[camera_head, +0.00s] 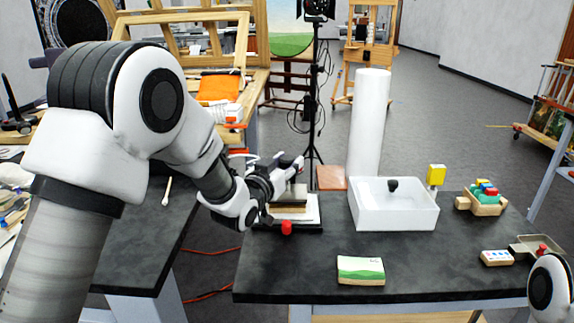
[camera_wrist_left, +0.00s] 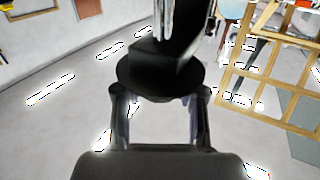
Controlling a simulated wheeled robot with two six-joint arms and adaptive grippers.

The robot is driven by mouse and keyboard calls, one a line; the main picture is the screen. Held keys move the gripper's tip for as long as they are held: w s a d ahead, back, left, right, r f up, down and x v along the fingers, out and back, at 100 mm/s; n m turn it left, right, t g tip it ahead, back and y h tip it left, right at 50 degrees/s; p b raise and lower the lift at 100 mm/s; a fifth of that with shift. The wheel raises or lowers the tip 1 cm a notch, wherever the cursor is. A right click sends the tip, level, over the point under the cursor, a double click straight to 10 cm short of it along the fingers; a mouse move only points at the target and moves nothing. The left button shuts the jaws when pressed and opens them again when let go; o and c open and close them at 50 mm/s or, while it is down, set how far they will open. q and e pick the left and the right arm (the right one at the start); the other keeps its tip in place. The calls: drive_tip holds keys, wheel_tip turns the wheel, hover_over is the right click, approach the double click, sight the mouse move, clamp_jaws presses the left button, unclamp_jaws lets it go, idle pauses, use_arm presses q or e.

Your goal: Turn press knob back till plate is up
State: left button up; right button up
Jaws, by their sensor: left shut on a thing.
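The small press (camera_head: 291,203) stands at the back left of the dark table, with a black base, pale layers and a dark plate above them. My left gripper (camera_head: 283,178) is over the press, reaching in from the left. In the left wrist view the black round press knob (camera_wrist_left: 160,78) sits between the two fingers of my left gripper (camera_wrist_left: 160,98), which is shut on it. The gap between plate and layers is partly hidden by the gripper, so the plate's height is hard to tell. My right gripper is out of view.
A red knob-like piece (camera_head: 287,228) is at the press's front edge. A white basin (camera_head: 393,216) stands right of the press, before a tall white cylinder (camera_head: 369,125). A small landscape block (camera_head: 361,270) lies in front. The table's front middle is mostly clear.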

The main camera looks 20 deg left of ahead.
use_arm(q)
drive_tip(key=shift+r, duration=0.1)
drive_tip(key=o, duration=1.2)
drive_tip(key=shift+c, duration=0.2)
drive_tip(key=s+a, duration=0.2)
drive_tip(key=s, duration=0.9)
drive_tip(key=shift+s, duration=0.35)
